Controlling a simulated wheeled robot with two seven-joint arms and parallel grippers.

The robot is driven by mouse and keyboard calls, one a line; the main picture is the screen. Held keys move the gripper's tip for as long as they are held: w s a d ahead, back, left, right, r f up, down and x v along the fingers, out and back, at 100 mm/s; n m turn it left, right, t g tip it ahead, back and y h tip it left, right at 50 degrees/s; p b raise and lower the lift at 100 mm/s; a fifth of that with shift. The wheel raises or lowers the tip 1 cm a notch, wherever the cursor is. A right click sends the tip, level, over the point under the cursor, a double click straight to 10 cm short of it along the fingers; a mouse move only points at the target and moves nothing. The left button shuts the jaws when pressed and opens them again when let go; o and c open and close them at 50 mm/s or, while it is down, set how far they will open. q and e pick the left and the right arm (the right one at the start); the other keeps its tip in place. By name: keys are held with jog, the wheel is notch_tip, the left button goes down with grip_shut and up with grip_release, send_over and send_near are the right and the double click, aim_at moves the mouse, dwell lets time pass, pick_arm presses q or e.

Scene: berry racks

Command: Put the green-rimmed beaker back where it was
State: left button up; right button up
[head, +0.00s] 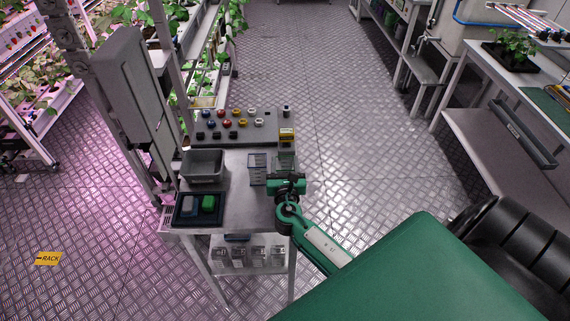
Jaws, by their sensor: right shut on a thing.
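My right gripper (287,175) reaches over the right side of the small metal cart (237,191) from the lower right. It is shut on a small, see-through greenish thing (286,160), which looks like the green-rimmed beaker. The green gripper body hides part of it, and its rim is too small to make out. I cannot tell whether its base touches the cart top. My left gripper is not in view.
A grey bin (204,166) and a dark tray (190,221) with a grey and a green block stand at the cart's left. A dark slotted rack (257,169) is left of my gripper. Behind are a panel (245,133) with coloured knobs and a yellow-labelled box (287,135).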

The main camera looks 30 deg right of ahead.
jog(key=shift+f, duration=0.15)
jog(key=o, duration=0.9)
jog(key=shift+o, duration=0.2)
jog(key=shift+r, duration=0.25)
jog(key=b+v, duration=0.1)
jog(key=v, duration=0.4)
jog(key=b+v, duration=0.2)
jog(key=v, duration=0.3)
jog(key=shift+s+a+f, duration=0.25)
jog(key=shift+s+a+r, duration=0.15)
jog(key=shift+s+a, duration=0.2)
jog(key=shift+s, duration=0.25)
